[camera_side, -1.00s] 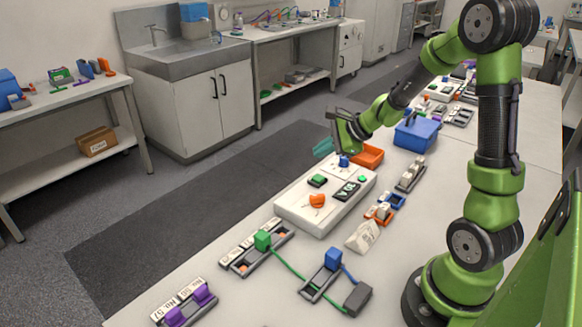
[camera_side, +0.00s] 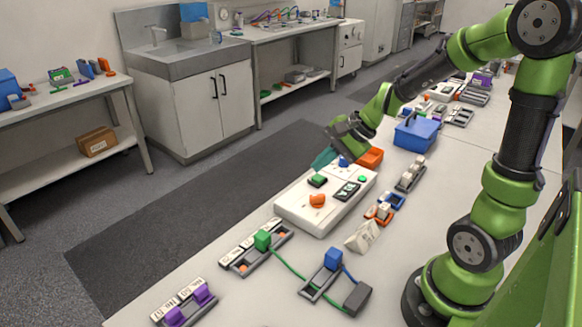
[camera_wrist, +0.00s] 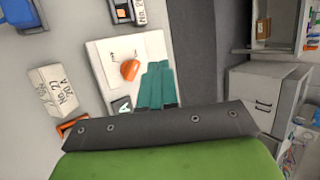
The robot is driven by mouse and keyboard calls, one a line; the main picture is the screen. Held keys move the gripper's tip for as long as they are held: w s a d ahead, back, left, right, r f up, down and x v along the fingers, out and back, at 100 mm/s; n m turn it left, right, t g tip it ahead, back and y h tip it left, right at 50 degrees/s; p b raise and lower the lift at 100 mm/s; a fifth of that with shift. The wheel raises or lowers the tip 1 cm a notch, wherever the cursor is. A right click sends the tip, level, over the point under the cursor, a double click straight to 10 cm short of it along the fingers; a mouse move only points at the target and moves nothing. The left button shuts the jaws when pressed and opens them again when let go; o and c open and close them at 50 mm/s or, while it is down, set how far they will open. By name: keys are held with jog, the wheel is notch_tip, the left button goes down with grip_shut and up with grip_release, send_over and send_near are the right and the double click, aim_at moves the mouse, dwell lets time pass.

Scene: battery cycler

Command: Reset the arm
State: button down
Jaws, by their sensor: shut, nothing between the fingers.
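My gripper (camera_side: 322,158) hangs above the far end of the white cycler box (camera_side: 300,214), its teal fingers together and empty. In the wrist view the closed teal fingers (camera_wrist: 155,85) point over the white box (camera_wrist: 105,50), beside its orange knob (camera_wrist: 130,69), and cover part of the box top. The side view shows the orange knob (camera_side: 317,201), a green button (camera_side: 317,181), a dark display (camera_side: 347,191) and a blue part (camera_side: 343,161) on the box. I cannot tell the exact height of the fingers above it.
An orange bin (camera_side: 369,158) and a blue bin (camera_side: 415,136) stand behind the box. The floor left of the table is clear.

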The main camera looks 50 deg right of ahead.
jog(key=s+a+r+n+h, duration=0.1)
jog(key=s+a+r+n, duration=0.8)
jog(key=s+n, duration=0.2)
jog(key=shift+s+a+r+n+t+h, duration=0.25)
jog(key=shift+a+r+n+t+h, duration=0.1)
jog(key=shift+n, duration=0.65)
dwell(3.1)
